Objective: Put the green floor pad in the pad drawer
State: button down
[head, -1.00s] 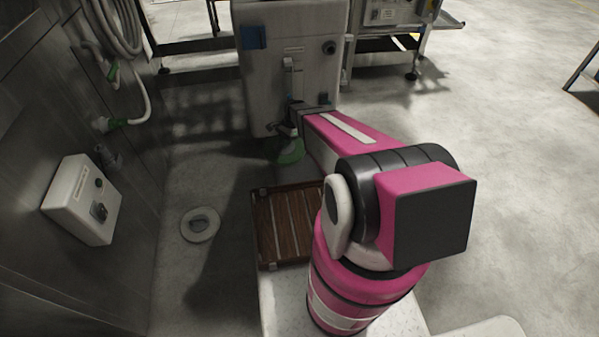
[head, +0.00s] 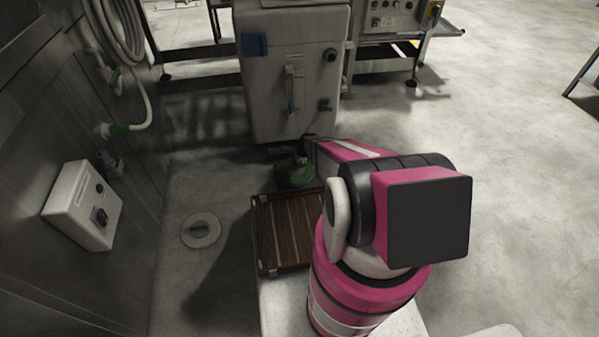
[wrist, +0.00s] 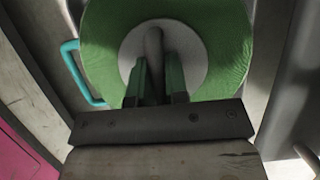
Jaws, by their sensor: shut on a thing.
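The green floor pad (wrist: 107,35) is a round green disc with a pale centre and a grey post. It nearly fills the upper middle of the wrist view. My gripper (wrist: 157,78) is shut on the post, one finger on each side. In the head view the pad (head: 295,174) hangs under my gripper (head: 293,155), low in front of the white cabinet (head: 300,75) and just beyond the wooden slatted rack. My arm partly hides the pad there. I cannot make out for certain which part is the pad drawer.
The wooden slatted rack (head: 287,235) lies close in front of me. A teal loop handle (wrist: 72,72) shows beside the pad. A grey wall with a control box (head: 82,205) stands at left. A round floor drain (head: 200,228) lies nearby. Open floor (head: 500,190) is at right.

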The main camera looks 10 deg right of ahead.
aim_at(299, 170)
jog(key=shift+d+f, duration=0.35)
jog(key=shift+d, duration=0.25)
jog(key=shift+d+f, duration=0.35)
jog(key=shift+d, duration=0.2)
jog(key=shift+f, duration=1.95)
jog(key=shift+f, duration=0.15)
jog(key=c, duration=1.1)
grip_release()
